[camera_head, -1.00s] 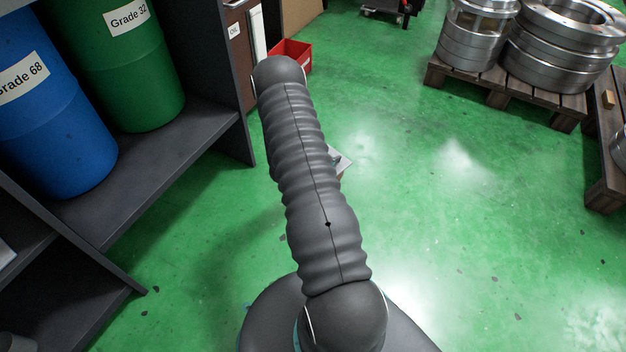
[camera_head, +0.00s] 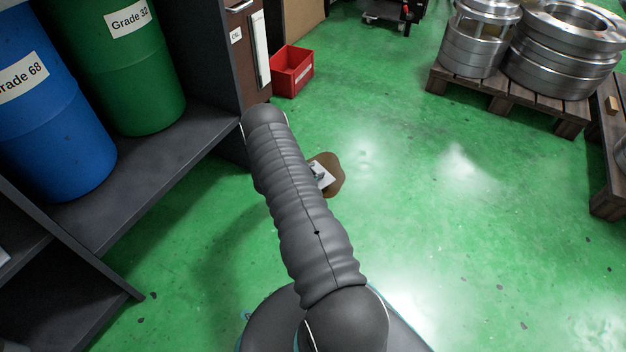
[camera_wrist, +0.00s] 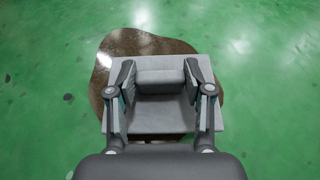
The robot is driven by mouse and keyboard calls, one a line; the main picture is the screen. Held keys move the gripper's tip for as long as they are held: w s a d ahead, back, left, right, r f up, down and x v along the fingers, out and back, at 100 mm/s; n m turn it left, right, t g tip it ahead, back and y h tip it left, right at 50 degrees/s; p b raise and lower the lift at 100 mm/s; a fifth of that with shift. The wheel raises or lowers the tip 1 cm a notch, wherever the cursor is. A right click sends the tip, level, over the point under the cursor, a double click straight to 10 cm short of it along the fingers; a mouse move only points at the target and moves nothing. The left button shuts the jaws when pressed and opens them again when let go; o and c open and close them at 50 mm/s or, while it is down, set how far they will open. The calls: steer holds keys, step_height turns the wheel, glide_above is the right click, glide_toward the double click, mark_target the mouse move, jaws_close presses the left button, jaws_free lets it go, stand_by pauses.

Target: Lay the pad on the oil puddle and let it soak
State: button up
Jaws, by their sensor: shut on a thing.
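The oil puddle (camera_head: 335,183) is a brown patch on the green floor, partly hidden behind my arm in the head view. In the wrist view the puddle (camera_wrist: 124,43) shows around the pad's upper and side edges. The pad (camera_wrist: 150,118) is a flat light grey rectangle with a raised block on it. It overlaps much of the puddle in the wrist view; I cannot tell whether it touches the floor. My gripper (camera_wrist: 160,84) is shut on the pad's raised block. A corner of the pad (camera_head: 322,174) also shows beside my arm in the head view.
A red bin (camera_head: 292,72) stands by the cabinet. A dark shelf (camera_head: 130,165) with a blue drum (camera_head: 50,120) and a green drum (camera_head: 130,75) lies at left. Metal rings sit on a pallet (camera_head: 505,95) at right. The middle floor is clear.

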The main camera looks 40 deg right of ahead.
steer(key=shift+w+a+f+b, duration=0.1)
steer(key=shift+f+b, duration=0.25)
steer(key=shift+f, duration=1.7)
steer(key=shift+f, duration=0.15)
steer(key=o, duration=1)
steer(key=shift+o, duration=0.2)
